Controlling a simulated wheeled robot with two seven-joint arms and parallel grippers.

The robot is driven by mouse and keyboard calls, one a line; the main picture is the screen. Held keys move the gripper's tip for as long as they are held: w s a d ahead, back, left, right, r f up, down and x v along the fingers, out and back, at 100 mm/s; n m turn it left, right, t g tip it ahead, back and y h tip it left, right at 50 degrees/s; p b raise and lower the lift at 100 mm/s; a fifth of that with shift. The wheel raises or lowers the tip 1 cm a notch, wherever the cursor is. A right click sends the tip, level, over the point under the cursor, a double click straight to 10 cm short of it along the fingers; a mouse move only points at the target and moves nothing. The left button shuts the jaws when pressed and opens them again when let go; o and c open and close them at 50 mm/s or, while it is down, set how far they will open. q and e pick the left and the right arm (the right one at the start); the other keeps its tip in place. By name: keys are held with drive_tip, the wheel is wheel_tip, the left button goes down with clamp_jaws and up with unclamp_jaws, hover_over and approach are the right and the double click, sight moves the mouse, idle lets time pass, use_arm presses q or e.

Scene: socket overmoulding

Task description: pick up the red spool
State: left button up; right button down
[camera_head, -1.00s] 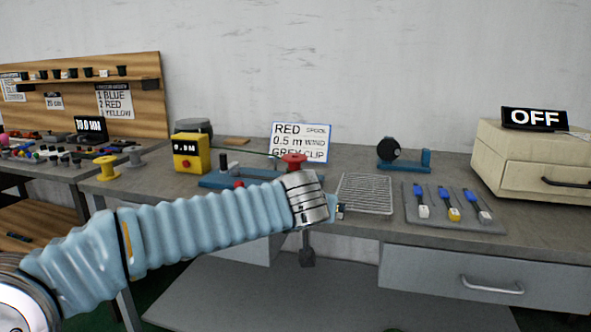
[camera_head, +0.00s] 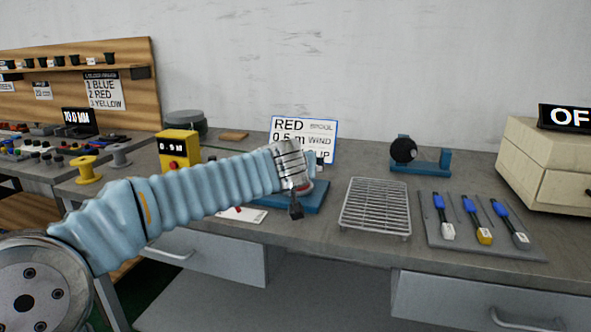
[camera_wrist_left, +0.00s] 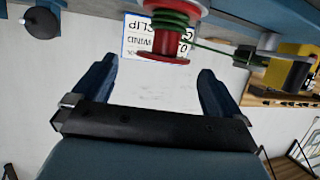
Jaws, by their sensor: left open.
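The red spool (camera_wrist_left: 163,45), with green wire wound on it, shows at the top of the left wrist view, which looks upside down. In the head view my left arm hides most of it; a bit of red shows under the wrist. My left gripper (camera_wrist_left: 157,70) is open and empty. Its two dark blue fingers stand apart, with the spool just beyond the tips, between them sideways. In the head view the gripper (camera_head: 312,165) is partly hidden behind its own wrist, over the blue winding fixture (camera_head: 318,196). My right gripper is not in view.
A yellow counter box (camera_head: 180,148) stands left of the fixture, with a sign (camera_head: 318,130) behind. Yellow and grey spools stand at left.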

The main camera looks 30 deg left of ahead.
use_arm(q)
drive_tip(key=p+x, duration=0.1)
drive_tip(key=x, duration=0.2)
drive_tip(key=p+x, duration=0.1)
drive_tip(key=x, duration=0.2)
drive_tip(key=shift+w+a, duration=0.1)
drive_tip(key=shift+a, duration=0.25)
drive_tip(key=c, duration=1)
